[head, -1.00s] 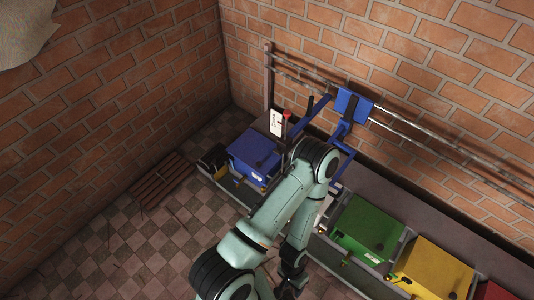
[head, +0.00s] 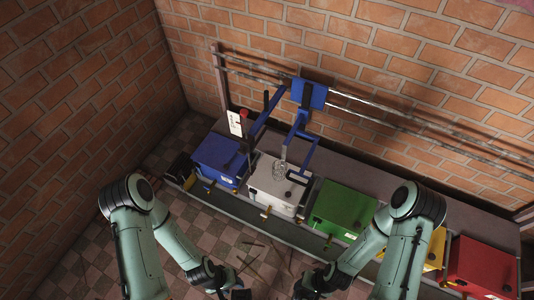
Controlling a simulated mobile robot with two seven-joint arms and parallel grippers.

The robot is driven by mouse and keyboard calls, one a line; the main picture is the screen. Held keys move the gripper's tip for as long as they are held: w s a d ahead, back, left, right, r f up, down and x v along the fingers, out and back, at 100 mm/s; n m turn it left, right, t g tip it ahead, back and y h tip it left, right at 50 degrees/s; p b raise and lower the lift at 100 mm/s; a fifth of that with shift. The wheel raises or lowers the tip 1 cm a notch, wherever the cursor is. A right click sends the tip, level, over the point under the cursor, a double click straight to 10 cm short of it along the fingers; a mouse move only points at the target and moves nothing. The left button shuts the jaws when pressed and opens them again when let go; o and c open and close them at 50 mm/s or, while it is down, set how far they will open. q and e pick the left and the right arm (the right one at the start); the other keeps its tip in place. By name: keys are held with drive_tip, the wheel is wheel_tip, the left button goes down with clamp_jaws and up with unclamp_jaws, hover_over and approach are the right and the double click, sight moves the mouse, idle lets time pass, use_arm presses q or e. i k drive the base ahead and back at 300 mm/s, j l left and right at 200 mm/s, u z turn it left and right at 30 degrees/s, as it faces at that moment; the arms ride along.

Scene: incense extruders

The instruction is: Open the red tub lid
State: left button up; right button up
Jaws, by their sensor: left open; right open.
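The red tub (head: 482,262) stands at the right end of a row of coloured tubs, near the lower right corner. Its lid looks shut, with a dark fitting near its front left. My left gripper (head: 238,293) is at the bottom edge, left of centre, in front of the row and far from the red tub. My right gripper (head: 308,288) is at the bottom edge near the middle, also well left of the red tub. Both are small and partly cut off; they are open and nothing shows in them.
Blue (head: 221,158), white (head: 277,187), green (head: 343,209) and yellow (head: 436,248) tubs fill the row; my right arm partly covers the yellow one. A blue-armed frame (head: 300,105) on wall rails (head: 400,112) stands over the white tub. Tiled floor (head: 205,225) lies in front.

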sight(487, 268)
drive_tip(key=u, duration=0.2)
drive_tip(key=z, duration=2.75)
drive_tip(key=u, duration=0.25)
drive_tip(key=i+l+u, duration=0.15)
drive_tip(key=l+u, duration=0.2)
drive_tip(key=u, duration=0.15)
drive_tip(key=i+l+u, duration=0.1)
drive_tip(key=l+u, duration=0.7)
drive_tip(key=l, duration=0.7)
drive_tip(key=l+u, duration=0.2)
drive_tip(key=l, duration=1.95)
